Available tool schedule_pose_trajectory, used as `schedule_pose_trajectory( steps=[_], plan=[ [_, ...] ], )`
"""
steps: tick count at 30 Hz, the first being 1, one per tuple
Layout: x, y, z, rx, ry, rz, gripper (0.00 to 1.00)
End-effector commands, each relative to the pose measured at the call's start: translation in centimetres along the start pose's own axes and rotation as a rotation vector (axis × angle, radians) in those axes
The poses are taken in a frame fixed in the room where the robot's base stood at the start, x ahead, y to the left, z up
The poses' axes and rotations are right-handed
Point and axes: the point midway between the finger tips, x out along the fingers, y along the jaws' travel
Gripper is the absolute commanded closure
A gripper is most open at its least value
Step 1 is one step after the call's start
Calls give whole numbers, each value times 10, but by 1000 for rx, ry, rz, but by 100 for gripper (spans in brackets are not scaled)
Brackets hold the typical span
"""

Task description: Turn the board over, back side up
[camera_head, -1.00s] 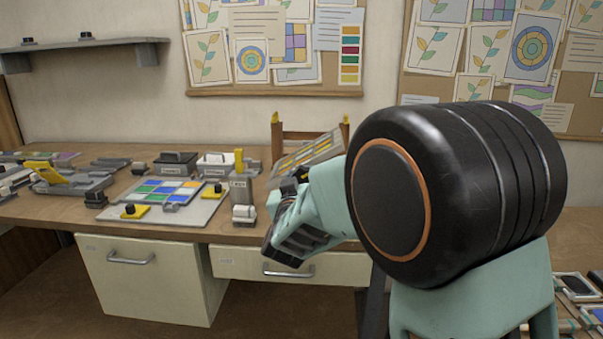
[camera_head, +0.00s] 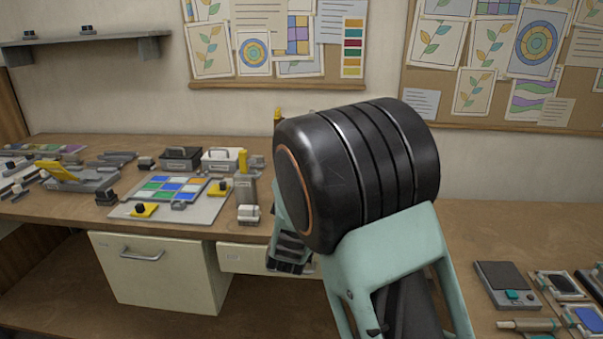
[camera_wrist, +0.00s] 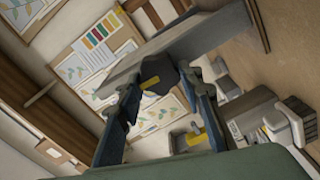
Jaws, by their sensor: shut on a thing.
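The board is seen nearly edge-on and slants across the upper middle of the view. It is held up and tilted, not flat. Which of its faces points up cannot be told. A small yellow part (camera_wrist: 150,82) shows between the fingers. In the head view my arm hides the held board and the fingertips.
A grey base (camera_head: 205,208) with coloured glass tiles (camera_head: 172,188) and yellow clamps lies on the bench. Toolboxes (camera_head: 181,158) stand behind it, a grey upright stand (camera_head: 243,190) to its right. A grey device (camera_head: 508,285) and small frames lie at the lower right.

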Motion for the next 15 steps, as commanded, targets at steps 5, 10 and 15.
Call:
schedule_pose_trajectory(
  steps=[5, 10, 15],
  plan=[
    [0, 4, -3, -170, 2, 3, 100],
    [0, 3, -3, -332, 3, 4, 100],
    [0, 2, -3, -494, 3, 4, 100]
  ],
)
